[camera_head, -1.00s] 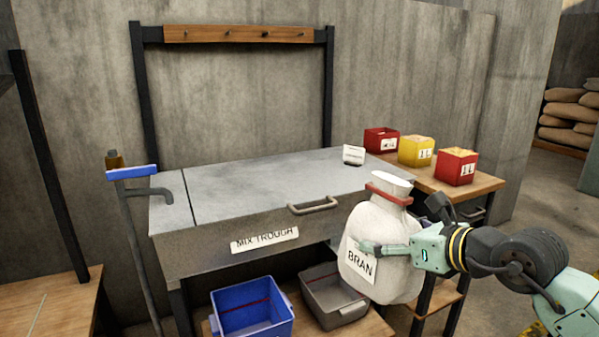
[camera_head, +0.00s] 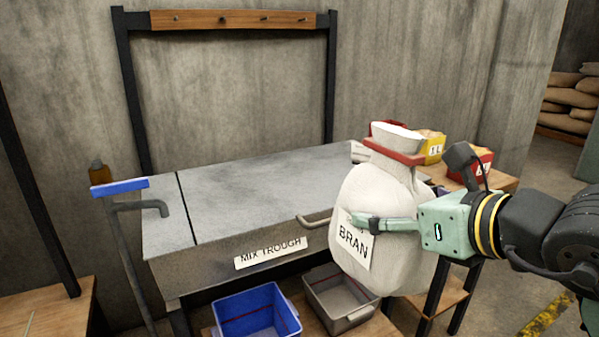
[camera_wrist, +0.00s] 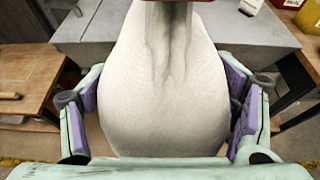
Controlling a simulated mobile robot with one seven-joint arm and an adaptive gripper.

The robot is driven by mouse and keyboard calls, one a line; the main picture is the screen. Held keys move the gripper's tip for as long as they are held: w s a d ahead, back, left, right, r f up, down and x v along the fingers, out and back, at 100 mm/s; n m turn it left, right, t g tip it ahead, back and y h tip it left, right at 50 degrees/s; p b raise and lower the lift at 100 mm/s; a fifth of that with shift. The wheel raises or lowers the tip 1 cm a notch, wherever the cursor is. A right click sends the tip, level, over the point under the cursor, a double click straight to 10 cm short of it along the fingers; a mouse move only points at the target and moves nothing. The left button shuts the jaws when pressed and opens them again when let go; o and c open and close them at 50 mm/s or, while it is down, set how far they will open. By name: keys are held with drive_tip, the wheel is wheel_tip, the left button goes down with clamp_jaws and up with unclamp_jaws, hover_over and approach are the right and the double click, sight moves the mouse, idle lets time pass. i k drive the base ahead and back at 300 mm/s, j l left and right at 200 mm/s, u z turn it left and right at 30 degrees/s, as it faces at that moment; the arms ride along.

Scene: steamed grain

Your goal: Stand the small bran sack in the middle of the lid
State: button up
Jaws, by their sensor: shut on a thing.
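The small bran sack (camera_head: 375,215) is white, with a red band round its neck and a BRAN label. My gripper (camera_head: 372,227) is shut on the sack's body and holds it upright in front of the right part of the mix trough. In the wrist view the sack (camera_wrist: 165,85) fills the middle, with the purple pads of my gripper (camera_wrist: 165,105) against both sides. The sack hides the lid's right front corner and part of the lid handle (camera_head: 313,221).
A blue-topped tool (camera_head: 120,187) leans at the trough's left end. Red and yellow boxes (camera_head: 431,147) stand on a side table at the right, partly behind the sack. A blue crate (camera_head: 255,312) and a grey crate (camera_head: 342,300) sit below the trough.

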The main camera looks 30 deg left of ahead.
sight(304, 177)
drive_tip(key=i+j, duration=0.15)
drive_tip(key=j, duration=0.2)
drive_tip(key=i+j, duration=0.15)
drive_tip(key=j, duration=0.2)
drive_tip(key=i+j, duration=0.2)
drive_tip(key=j, duration=0.15)
drive_tip(key=i+j, duration=0.15)
drive_tip(key=j, duration=0.2)
